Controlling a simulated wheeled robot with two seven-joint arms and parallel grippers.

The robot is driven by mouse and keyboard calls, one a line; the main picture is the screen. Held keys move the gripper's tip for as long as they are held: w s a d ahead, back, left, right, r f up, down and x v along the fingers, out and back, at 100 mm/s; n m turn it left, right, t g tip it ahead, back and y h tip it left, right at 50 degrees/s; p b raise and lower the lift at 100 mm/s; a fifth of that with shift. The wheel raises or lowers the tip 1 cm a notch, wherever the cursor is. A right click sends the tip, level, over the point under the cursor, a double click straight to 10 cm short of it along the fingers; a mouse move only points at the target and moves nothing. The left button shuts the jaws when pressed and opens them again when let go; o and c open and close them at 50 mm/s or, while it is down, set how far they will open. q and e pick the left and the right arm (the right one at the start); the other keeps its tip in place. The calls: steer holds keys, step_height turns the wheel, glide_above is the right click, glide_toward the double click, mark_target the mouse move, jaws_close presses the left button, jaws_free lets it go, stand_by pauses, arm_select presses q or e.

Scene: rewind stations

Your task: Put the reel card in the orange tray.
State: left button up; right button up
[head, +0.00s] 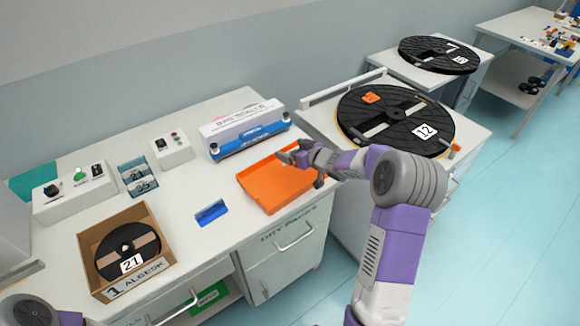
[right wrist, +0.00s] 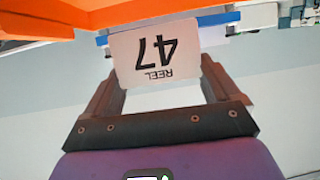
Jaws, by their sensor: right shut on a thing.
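The reel card (right wrist: 155,48), a small white card printed "REEL 47", is between the fingers of my right gripper (right wrist: 156,78) in the right wrist view, upside down there. In the head view my right gripper (head: 286,157) is over the far right part of the orange tray (head: 268,192). The card cannot be made out in the head view. The shallow tray lies on the white bench and looks empty where I can see it. Its orange edge (right wrist: 60,22) also crosses the top of the right wrist view. My left gripper is out of view.
A white and blue box (head: 245,132) stands behind the tray. A blue piece (head: 211,213) lies left of it. A cardboard box with a black reel (head: 128,248) is at the near left. A large reel marked 12 (head: 395,118) lies on the cabinet to the right.

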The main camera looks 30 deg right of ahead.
step_height(320, 180, down, 6)
steer(key=shift+w+r+b, duration=0.1)
steer(key=shift+r+b, duration=0.05)
steer(key=shift+b, duration=0.9)
steer(key=o, duration=0.7)
steer(key=shift+o, duration=0.2)
steer(key=shift+r, duration=0.1)
steer(key=p+v, duration=0.3)
steer(key=v, duration=0.9)
